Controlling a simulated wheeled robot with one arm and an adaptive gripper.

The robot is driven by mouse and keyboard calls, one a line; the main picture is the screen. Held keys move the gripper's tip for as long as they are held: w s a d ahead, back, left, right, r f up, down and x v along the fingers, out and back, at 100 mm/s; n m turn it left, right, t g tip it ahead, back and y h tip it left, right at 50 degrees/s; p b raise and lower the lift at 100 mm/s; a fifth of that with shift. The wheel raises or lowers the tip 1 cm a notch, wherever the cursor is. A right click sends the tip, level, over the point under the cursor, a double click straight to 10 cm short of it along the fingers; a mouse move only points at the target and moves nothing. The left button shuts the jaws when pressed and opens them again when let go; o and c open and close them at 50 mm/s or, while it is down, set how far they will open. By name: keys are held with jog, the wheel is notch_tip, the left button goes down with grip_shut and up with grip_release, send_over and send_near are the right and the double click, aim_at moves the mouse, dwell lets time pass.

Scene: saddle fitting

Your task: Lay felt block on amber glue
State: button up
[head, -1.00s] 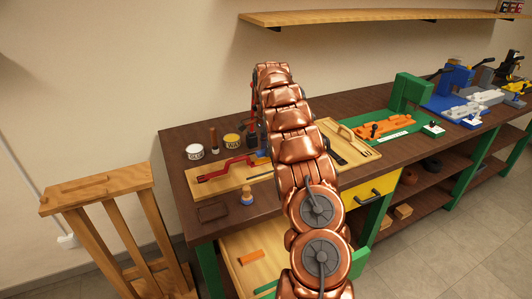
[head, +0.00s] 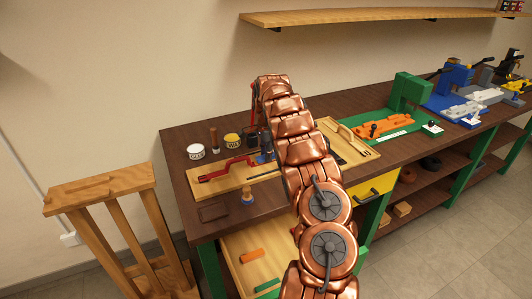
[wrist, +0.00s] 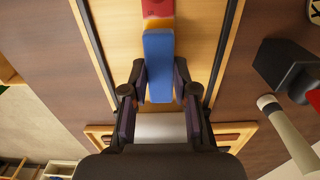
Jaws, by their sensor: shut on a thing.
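In the wrist view the blue felt block (wrist: 158,65) is held between the fingertips of my gripper (wrist: 160,78). Its far end lies close to an amber patch of glue (wrist: 158,26) on a red part (wrist: 157,7). I cannot tell whether block and glue touch. In the head view the red part (head: 225,168) lies on a wooden board (head: 205,188). A bit of blue (head: 260,158) shows at its right end. My arm hides the gripper there.
A white tin (head: 195,152) and a yellow tin (head: 232,140) stand behind the board. An open drawer (head: 234,244) below holds an orange piece (head: 251,255). Orange fixtures (head: 383,129) stand to the right.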

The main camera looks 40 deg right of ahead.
jog(key=shift+f, duration=0.2)
jog(key=o, duration=0.9)
jog(key=shift+o, duration=0.2)
jog(key=shift+r, duration=0.1)
notch_tip(320, 180, up, 12)
dwell(0.5)
